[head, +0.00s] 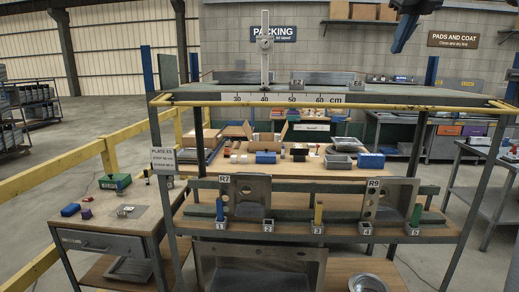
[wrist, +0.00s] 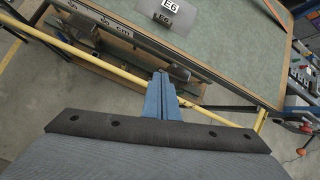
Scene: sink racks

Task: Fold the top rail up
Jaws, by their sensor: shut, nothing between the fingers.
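The top rail is a long yellow bar (head: 420,107) across the front of the rack's top shelf, with short yellow end arms at both corners. It lies low, about level with the shelf edge and the ruler strip. In the wrist view the yellow rail (wrist: 95,72) runs diagonally and passes behind my fingers. My gripper (wrist: 160,76) has blue fingers, closed together and empty. They overlap the rail in that view; I cannot tell whether they touch it. In the head view a dark blue part of my arm hangs at the top right, above the shelf.
The top shelf (wrist: 225,50) has a green surface and carries labelled plates, one marked E6 (wrist: 168,14). A vertical post with a gauge (head: 265,45) stands at its back. A side table (head: 75,228) stands left.

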